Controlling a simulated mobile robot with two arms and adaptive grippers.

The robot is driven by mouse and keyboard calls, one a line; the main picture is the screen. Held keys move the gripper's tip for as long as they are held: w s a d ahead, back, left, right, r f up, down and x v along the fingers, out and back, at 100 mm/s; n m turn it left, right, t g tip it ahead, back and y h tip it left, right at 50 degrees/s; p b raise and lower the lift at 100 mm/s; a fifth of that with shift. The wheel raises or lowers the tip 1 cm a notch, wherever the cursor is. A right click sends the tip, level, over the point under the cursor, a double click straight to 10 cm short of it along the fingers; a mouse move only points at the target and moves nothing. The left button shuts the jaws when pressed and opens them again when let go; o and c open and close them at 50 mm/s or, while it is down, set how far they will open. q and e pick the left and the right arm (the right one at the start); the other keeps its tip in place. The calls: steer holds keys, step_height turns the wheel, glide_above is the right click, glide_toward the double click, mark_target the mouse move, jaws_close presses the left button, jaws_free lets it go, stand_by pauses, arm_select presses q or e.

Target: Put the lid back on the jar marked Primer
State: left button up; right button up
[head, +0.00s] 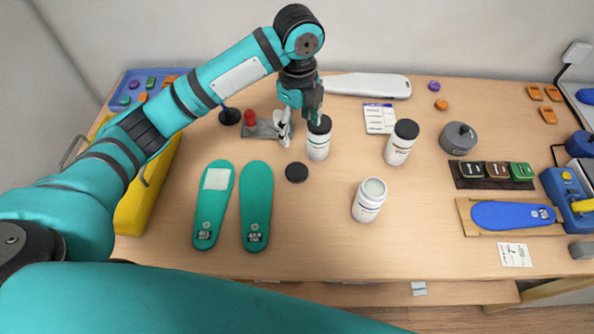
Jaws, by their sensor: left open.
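An open white jar (369,201) stands upright near the middle of the table, pale contents showing at its mouth. A loose black lid (297,172) lies flat on the table to its left. Two more white jars have black lids on: one (317,147) behind the loose lid, one (398,150) behind the open jar. The labels are too small to read, so I cannot tell which is Primer. My left gripper (301,122) is open, pointing down at the left lidded jar, behind the loose lid; whether it touches that jar is unclear. My right gripper is out of view.
Two green insoles (256,205) lie left of the loose lid. A yellow case (140,205) is at the left, partly behind my arm. A grey round container (458,139) and a blue insole on a board (512,214) are at the right. The front middle is clear.

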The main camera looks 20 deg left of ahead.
arm_select(q)
step_height(320, 180, down, 3)
steer(key=p, duration=0.2)
glide_toward(298, 172)
steer(key=shift+s+f, duration=0.1)
steer(key=shift+s, duration=0.1)
step_height(298, 172, down, 2)
steer(key=shift+f, duration=0.65)
step_height(298, 172, down, 4)
steer(key=shift+w+r+p, duration=0.1)
steer(key=shift+w+p, duration=0.05)
steer(key=shift+p, duration=1)
steer(key=shift+f, duration=0.65)
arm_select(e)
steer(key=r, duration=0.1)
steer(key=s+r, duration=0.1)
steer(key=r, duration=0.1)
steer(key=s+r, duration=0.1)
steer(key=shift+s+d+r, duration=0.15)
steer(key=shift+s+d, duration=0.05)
arm_select(q)
steer(key=shift+c, duration=0.3)
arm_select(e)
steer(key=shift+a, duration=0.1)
